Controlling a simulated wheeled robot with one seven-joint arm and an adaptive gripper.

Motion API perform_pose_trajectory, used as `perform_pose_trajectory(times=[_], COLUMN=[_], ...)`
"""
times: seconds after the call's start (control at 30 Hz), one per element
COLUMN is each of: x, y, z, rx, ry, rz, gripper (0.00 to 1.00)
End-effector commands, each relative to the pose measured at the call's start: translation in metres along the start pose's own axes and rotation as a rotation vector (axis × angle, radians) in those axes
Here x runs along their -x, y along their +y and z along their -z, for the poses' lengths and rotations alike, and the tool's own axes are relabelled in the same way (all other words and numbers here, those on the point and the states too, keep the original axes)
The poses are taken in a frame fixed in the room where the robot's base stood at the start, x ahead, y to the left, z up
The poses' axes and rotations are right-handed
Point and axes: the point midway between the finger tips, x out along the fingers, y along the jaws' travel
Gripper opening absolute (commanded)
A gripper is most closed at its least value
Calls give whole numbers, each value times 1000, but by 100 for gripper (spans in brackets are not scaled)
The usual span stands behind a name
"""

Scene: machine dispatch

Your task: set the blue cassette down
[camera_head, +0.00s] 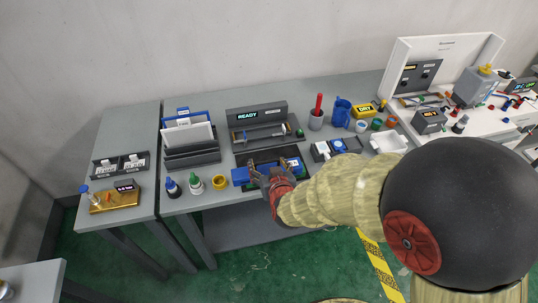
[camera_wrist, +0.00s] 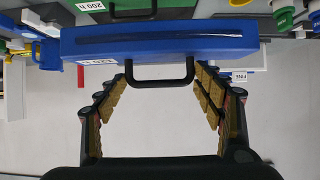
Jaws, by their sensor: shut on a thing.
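The blue cassette (camera_head: 240,176) is at the front edge of the middle table, low over a dark tray area. In the wrist view the cassette (camera_wrist: 160,42) spans the picture as a long blue bar with a black handle (camera_wrist: 160,81) and a white label, partly hidden. My gripper (camera_head: 266,180) is at the cassette's near side; in the wrist view its padded fingers (camera_wrist: 163,72) lie on either side of the handle and are shut on the cassette. My fingers hide the cassette's middle in the head view. I cannot tell whether its underside touches anything.
A READY-marked machine (camera_head: 257,116) stands behind. Some grey tabletop is bare.

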Motion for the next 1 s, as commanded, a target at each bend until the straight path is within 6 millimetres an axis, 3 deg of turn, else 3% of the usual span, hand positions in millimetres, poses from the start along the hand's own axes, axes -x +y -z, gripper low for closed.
perform_pose_trajectory(times=[0.17, 0.57, 0.7, 1.0], x=[-4, -88, -114, -144], y=[-6, 35, 44, 54], z=[8, 9, -5, -17], rx=[2, 2, 2, 3], ry=[-1, -1, -2, 2], rz=[12, 11, 12, 14], gripper=[9, 9, 9, 9])
